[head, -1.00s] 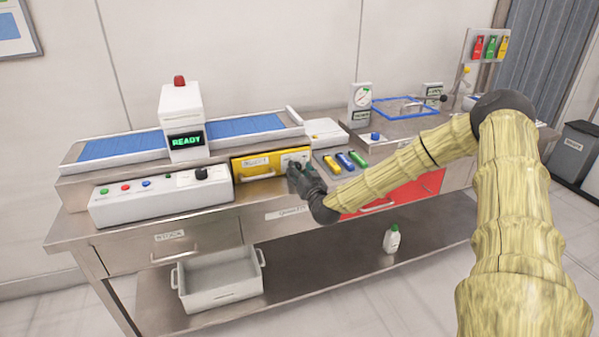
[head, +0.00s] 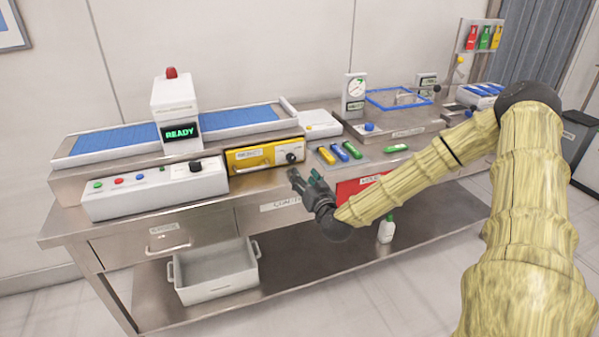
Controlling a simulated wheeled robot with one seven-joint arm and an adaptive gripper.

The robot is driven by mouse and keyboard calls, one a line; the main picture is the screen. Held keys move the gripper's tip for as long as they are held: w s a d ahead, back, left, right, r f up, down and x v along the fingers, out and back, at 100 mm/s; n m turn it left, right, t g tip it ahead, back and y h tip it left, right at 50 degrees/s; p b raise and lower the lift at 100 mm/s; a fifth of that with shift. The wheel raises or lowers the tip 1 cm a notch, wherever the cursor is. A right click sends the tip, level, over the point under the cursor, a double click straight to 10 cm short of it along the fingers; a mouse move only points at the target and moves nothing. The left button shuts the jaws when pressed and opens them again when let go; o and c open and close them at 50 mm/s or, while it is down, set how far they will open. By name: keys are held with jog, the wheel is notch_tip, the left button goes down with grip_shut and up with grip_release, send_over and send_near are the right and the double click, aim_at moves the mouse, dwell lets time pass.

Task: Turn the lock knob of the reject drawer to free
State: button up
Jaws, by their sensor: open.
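The drawer with the yellow front (head: 252,157) sits under the right end of the conveyor machine and looks shut. Its label is too small to read. A dark round lock knob (head: 291,157) is on a pale plate at the right of this front. Which way the knob points is too small to tell. My gripper (head: 303,177) is open and empty, in front of and just below the knob, apart from it. The fingers point up and left toward the yellow front.
A white control box (head: 155,191) with buttons and a dark knob stands left of the drawer. Yellow, blue and green pieces (head: 340,153) lie to the right. A red front (head: 350,188) is partly behind my arm. A grey bin (head: 215,272) stands on the lower shelf.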

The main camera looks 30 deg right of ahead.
jog(key=shift+v, duration=0.8)
jog(key=a+f+n+b, duration=0.1)
jog(key=b, duration=0.1)
jog(key=a+f+n+y+b, duration=0.1)
jog(key=f+b, duration=0.1)
jog(key=w+a+f+n+b, duration=0.1)
jog(key=b, duration=0.2)
jog(key=shift+w+a+f+y, duration=0.1)
jog(key=shift+w+f+y, duration=0.05)
jog(key=shift+y, duration=0.25)
jog(key=shift+f+n+b, duration=0.15)
jog(key=shift+n+b, duration=0.25)
jog(key=shift+b, duration=0.75)
jog(key=n+h+b, duration=0.2)
jog(key=b, duration=0.5)
send_near(292, 160)
jog(key=x, duration=0.8)
jog(key=shift+w, duration=0.25)
jog(key=shift+c, duration=0.2)
